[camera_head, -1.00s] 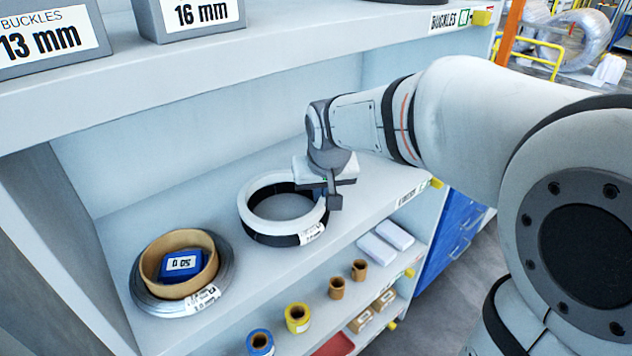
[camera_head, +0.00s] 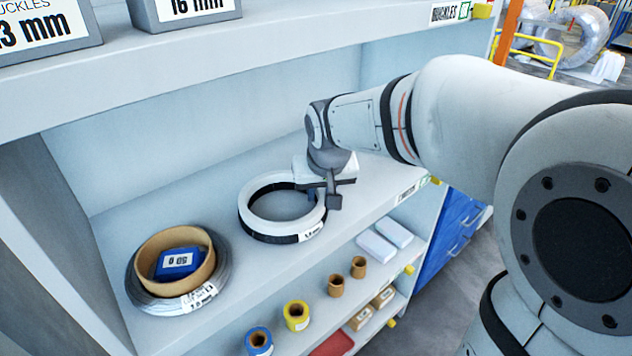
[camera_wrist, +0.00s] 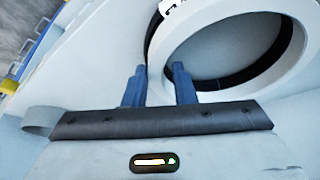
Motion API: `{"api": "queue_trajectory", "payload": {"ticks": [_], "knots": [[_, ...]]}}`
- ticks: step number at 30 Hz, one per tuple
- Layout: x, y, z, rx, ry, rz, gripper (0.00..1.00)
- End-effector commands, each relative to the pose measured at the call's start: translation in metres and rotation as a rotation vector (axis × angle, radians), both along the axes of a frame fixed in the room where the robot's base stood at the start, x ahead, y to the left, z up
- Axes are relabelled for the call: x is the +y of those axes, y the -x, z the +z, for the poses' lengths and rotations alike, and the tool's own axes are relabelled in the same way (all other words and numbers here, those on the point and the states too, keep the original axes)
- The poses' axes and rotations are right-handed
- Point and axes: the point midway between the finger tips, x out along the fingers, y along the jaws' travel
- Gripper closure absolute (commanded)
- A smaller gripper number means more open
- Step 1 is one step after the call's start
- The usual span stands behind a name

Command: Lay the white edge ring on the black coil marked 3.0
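The white edge ring (camera_head: 265,220) lies flat on top of the black coil (camera_head: 262,236), which rests on the middle shelf with a white label on its front; I cannot read its number. The two look closely lined up. My gripper (camera_head: 322,192) is at the right side of the ring. In the wrist view, my gripper (camera_wrist: 160,70) has its two blue fingers apart, one outside the rim and one inside the hole. The white ring (camera_wrist: 290,55) curves away up right, with the black coil (camera_wrist: 155,40) under it. Finger contact with the rim is hard to see.
A grey coil (camera_head: 140,290) with a cardboard core (camera_head: 205,272) holding a blue box (camera_head: 178,262) stands to the left. The upper shelf (camera_head: 280,40) hangs above. Tape rolls (camera_head: 297,316) and small items sit on the lower shelf. Free shelf surface lies right of my gripper.

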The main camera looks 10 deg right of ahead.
Motion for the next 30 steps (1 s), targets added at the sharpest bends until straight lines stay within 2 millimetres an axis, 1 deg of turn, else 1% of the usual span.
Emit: {"api": "queue_trajectory", "payload": {"ticks": [7,10,13,17,20,21,22,30], "knots": [[0.0,0.0,0.001,0.0,0.0,0.0,0.75],[0.0,0.0,0.007,-0.001,0.0,0.0,0.75],[0.0,0.0,0.019,-0.001,0.0,0.0,0.75],[-0.001,0.011,0.048,-0.003,-0.001,0.001,0.75],[-0.001,0.02,0.071,-0.004,-0.001,0.001,0.75],[-0.002,0.031,0.06,-0.002,0.0,0.002,0.75],[-0.003,0.037,0.058,-0.002,0.0,0.002,0.75],[-0.007,0.091,0.058,-0.004,-0.001,0.003,0.75]]}}
